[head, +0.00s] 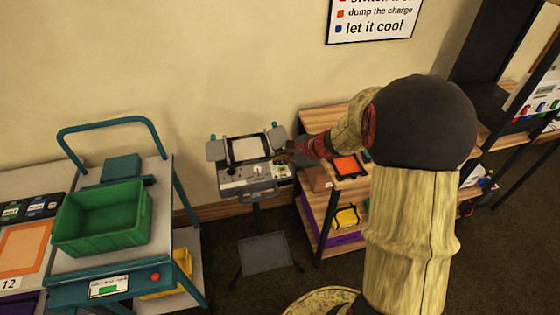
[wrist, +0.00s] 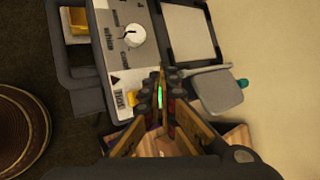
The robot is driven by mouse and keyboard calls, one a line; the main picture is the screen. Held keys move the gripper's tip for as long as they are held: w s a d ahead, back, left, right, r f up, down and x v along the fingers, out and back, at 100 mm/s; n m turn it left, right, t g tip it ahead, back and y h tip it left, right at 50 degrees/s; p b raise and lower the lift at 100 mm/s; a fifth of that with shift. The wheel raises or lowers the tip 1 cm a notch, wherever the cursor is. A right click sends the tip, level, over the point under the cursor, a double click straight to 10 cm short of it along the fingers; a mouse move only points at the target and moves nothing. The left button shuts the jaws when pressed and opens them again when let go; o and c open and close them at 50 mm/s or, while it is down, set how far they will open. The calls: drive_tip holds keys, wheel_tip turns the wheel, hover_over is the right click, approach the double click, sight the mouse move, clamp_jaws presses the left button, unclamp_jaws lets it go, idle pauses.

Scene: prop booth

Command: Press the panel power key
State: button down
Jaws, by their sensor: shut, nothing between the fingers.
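The control panel (head: 232,186) is a light grey box on a stand, with a pale screen (head: 249,149) behind it. In the wrist view, the panel face (wrist: 112,77) carries a white round knob (wrist: 131,36), dark lettering and a small yellow part (wrist: 132,99). A bright green strip (wrist: 160,97) shows between my finger links; I cannot tell whether it is a key or a lamp. I cannot make out which part is the power key. My gripper (wrist: 163,72) is shut and empty, over the panel's right end in the head view (head: 282,157). Contact is unclear.
A teal trolley (head: 180,232) with a green bin (head: 102,218) stands left. A wooden shelf (head: 312,118) with an orange-topped tray (head: 346,166) stands close right of the panel. Grey flaps (head: 216,150) flank the screen. A wall sign (head: 372,22) hangs above. Floor is open in front.

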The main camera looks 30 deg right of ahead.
sight(279, 167)
drive_tip(key=shift+r, duration=0.5)
wheel_tip(279, 167, up, 6)
drive_tip(key=p, duration=0.4)
idle(0.6)
drive_tip(key=s+a+r+n+g, duration=0.1)
drive_tip(key=s+a+n+g, duration=0.1)
drive_tip(key=s+a+n, duration=0.3)
drive_tip(key=s+a+r+n+g+h, duration=0.1)
drive_tip(key=s+n+g, duration=0.15)
drive_tip(key=s, duration=0.35)
drive_tip(key=s+a+n+g, duration=0.1)
drive_tip(key=s+a+n, duration=0.2)
drive_tip(key=s+n, duration=0.25)
drive_tip(key=s+a+r+n+t+h+b, duration=0.1)
drive_tip(key=s+a+r+n+t+h, duration=0.2)
drive_tip(key=s+a+r+n, duration=0.3)
drive_tip(key=s+r+n, duration=0.2)
drive_tip(key=s+r, duration=0.1)
drive_tip(key=r, duration=0.2)
drive_tip(key=shift+s+a+r+n+b, duration=0.2)
drive_tip(key=shift+s+r+n+b, duration=0.1)
drive_tip(key=shift+s+r+n, duration=0.1)
